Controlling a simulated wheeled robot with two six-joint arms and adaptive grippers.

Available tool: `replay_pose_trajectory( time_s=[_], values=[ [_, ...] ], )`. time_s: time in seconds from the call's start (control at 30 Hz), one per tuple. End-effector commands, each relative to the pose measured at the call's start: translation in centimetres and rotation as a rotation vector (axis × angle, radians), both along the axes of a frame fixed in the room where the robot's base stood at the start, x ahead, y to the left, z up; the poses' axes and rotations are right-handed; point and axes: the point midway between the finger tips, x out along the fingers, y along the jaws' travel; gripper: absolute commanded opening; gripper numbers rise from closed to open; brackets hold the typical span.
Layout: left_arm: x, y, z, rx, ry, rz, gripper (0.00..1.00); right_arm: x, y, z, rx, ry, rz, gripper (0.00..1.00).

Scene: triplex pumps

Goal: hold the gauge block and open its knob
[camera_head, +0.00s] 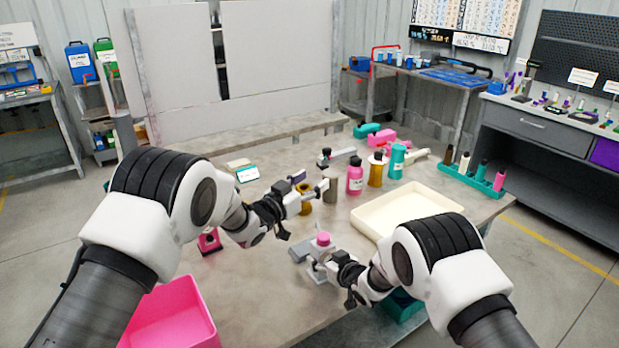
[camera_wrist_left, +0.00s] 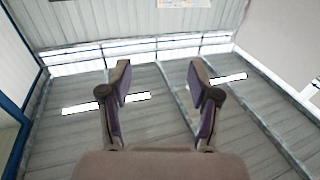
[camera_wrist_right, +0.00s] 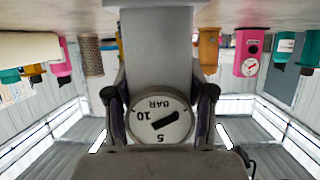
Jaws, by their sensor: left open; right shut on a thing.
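The gauge block is a grey piece (camera_head: 298,252) with a pink knob (camera_head: 323,239) on top, near the middle of the table in the head view. My right gripper (camera_head: 318,266) is shut on it from the front right. In the right wrist view the round white dial (camera_wrist_right: 157,117), marked BAR, sits between the fingers, with the grey body (camera_wrist_right: 158,45) beyond. My left gripper (camera_head: 312,187) is open above the table, behind the knob and apart from it. In the left wrist view its fingers (camera_wrist_left: 160,78) are spread with nothing between them.
A cream tray (camera_head: 452,203) lies at the right, near my right arm. Pink (camera_head: 355,178) and teal (camera_head: 397,160) bottles stand behind, with several other parts. A pink bin (camera_head: 172,318) is at the front left. The table's middle left is mostly clear.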

Motion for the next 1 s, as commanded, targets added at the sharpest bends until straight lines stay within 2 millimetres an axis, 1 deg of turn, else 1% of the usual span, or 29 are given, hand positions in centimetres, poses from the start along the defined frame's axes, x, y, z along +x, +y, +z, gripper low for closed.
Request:
replay_pose_trajectory(
  time_s=[0.03, 0.17, 0.47, 0.57, 0.63, 0.67, 0.7, 0.77, 0.83, 0.9, 1.0],
  values=[
    [0.4, 0.0, 0.4, -0.009, 0.012, 0.016, 0.62, 0.0, 0.0, 0.0, 0.0, 0.001, 0.0, 0.0],
    [1.0, 0.2, 0.8, -0.025, 0.036, 0.04, 0.62, 0.0, 0.0, 0.0, 0.0, 0.001, 0.0, 0.0],
    [0.9, 0.1, 0.9, -0.031, 0.033, 0.036, 0.62, 0.0, 0.0, 0.0, 0.0, 0.0, 0.0, 0.0],
    [0.1, -1.3, 1.8, -0.019, -0.014, -0.045, 0.62, 0.0, 0.0, 0.0, 0.0, 0.0, 0.0, 0.0],
    [-1.1, -2.3, 2.4, 0.002, -0.067, -0.15, 0.62, 0.0, 0.0, 0.0, 0.0, 0.0, 0.0, 0.0],
    [-1.7, -2.4, 1.8, 0.012, -0.08, -0.2, 0.62, 0.0, 0.0, 0.0, 0.0, 0.0, 0.0, 0.0],
    [-2.6, -2.4, 0.6, 0.024, -0.092, -0.27, 0.62, 0.0, 0.0, -0.1, 0.0, 0.0, 0.0, 0.0],
    [-4.1, -1.7, -2.1, 0.038, -0.095, -0.37, 0.62, 0.0, 0.0, 0.0, 0.0, 0.0, 0.0, 0.0],
    [-6.0, 0.0, -6.7, 0.048, -0.065, -0.464, 0.62, 0.0, 0.0, 0.0, 0.001, -0.001, 0.0, 0.0],
    [-6.9, 1.7, -10.2, 0.049, -0.025, -0.48, 0.62, 0.0, 0.0, 0.1, 0.001, -0.001, 0.0, 0.0],
    [-7.3, 2.8, -13.0, 0.036, 0.018, -0.462, 0.62, 0.0, 0.0, 0.0, 0.0, 0.0, 0.0, 0.0]
  ],
)
